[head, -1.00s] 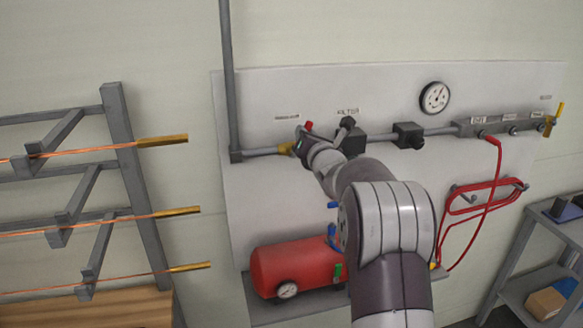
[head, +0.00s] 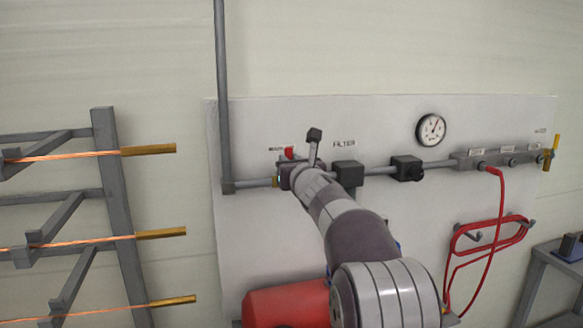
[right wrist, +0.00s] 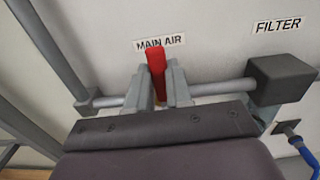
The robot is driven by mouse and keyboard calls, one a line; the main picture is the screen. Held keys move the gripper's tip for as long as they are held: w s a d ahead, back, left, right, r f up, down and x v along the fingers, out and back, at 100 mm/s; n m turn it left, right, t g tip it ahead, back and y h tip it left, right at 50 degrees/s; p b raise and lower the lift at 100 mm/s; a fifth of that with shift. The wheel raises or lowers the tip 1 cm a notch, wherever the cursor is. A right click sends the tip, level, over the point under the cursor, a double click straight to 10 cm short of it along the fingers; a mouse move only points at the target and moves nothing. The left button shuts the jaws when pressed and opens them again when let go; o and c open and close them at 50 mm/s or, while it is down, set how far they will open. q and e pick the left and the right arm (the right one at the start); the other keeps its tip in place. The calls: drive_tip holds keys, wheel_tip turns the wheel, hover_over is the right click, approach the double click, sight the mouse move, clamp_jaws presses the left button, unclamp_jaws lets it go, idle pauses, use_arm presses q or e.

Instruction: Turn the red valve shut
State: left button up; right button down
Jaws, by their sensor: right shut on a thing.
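The red valve handle (head: 289,152) sits on the grey pipe under the MAIN AIR label, on the left of the white wall panel. In the right wrist view the red handle (right wrist: 156,68) stands nearly upright, across the line of the pipe. My right gripper (right wrist: 160,92) is shut on it, one grey finger on each side. In the head view my right gripper (head: 286,174) covers most of the valve body, and only the handle's red tip shows above it. My left gripper is not in view.
The FILTER block (head: 347,174) is on the pipe close right of my wrist. A gauge (head: 431,130), red hose (head: 490,235) and red tank (head: 285,305) are on or by the panel (head: 390,115). A rack (head: 112,210) with copper wires stands left.

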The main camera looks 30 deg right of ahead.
drive_tip(key=shift+w+f, duration=0.1)
drive_tip(key=shift+f, duration=0.35)
drive_tip(key=c, duration=1.3)
unclamp_jaws()
drive_tip(key=shift+o, duration=1.4)
drive_tip(key=shift+r, duration=0.25)
drive_tip(key=b+v, duration=0.2)
drive_tip(key=v, duration=1.1)
drive_tip(key=shift+b, duration=0.35)
